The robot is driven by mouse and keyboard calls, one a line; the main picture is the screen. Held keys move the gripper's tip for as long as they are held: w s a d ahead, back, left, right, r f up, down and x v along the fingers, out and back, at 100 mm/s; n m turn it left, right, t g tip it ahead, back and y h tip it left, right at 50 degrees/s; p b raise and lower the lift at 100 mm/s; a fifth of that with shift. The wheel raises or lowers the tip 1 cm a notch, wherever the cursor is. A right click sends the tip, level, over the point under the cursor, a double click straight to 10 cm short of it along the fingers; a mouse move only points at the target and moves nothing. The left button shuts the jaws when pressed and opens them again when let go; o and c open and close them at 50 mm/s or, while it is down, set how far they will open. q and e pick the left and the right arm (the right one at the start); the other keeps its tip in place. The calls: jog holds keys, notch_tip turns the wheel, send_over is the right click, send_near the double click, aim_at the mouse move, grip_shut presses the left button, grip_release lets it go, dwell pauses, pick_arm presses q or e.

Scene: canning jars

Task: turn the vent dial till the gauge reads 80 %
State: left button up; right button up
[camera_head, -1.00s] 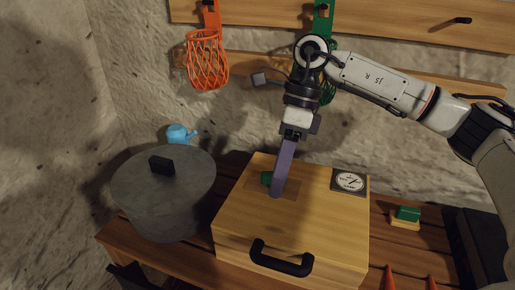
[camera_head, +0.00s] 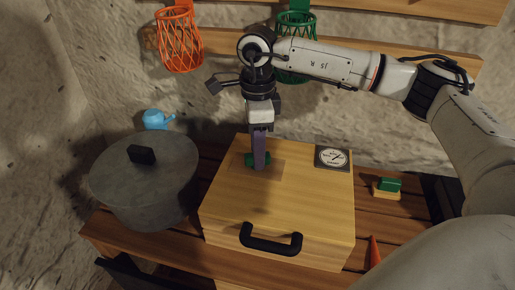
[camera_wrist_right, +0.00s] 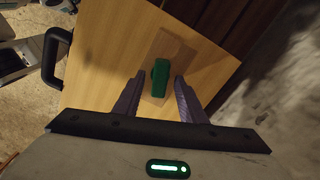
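The vent dial is a small green knob (camera_head: 250,160) on a tan plate on top of a wooden box (camera_head: 290,205). My right gripper (camera_head: 260,165) points down at it from above. In the right wrist view the green knob (camera_wrist_right: 160,78) lies between the two purple fingers of the right gripper (camera_wrist_right: 156,88). A gap shows beside the knob, so the fingers are open around it. The round white gauge (camera_head: 332,158) sits in a dark square at the box's back right corner; its reading is too small to tell. My left gripper is not in view.
A grey lidded pot (camera_head: 145,180) stands left of the box. A black handle (camera_head: 270,240) is on the box's front. A green and yellow block (camera_head: 387,188) and an orange cone (camera_head: 374,252) are at the right. Orange (camera_head: 180,45) and green baskets (camera_head: 297,25) hang behind.

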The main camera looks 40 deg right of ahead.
jog(key=shift+f, duration=0.2)
jog(key=shift+c, duration=0.5)
grip_shut()
jog(key=n+b, duration=0.1)
jog(key=n, duration=0.1)
jog(key=shift+f+n, duration=0.1)
jog(key=shift+n, duration=1.4)
jog(key=shift+o, duration=0.5)
grip_release()
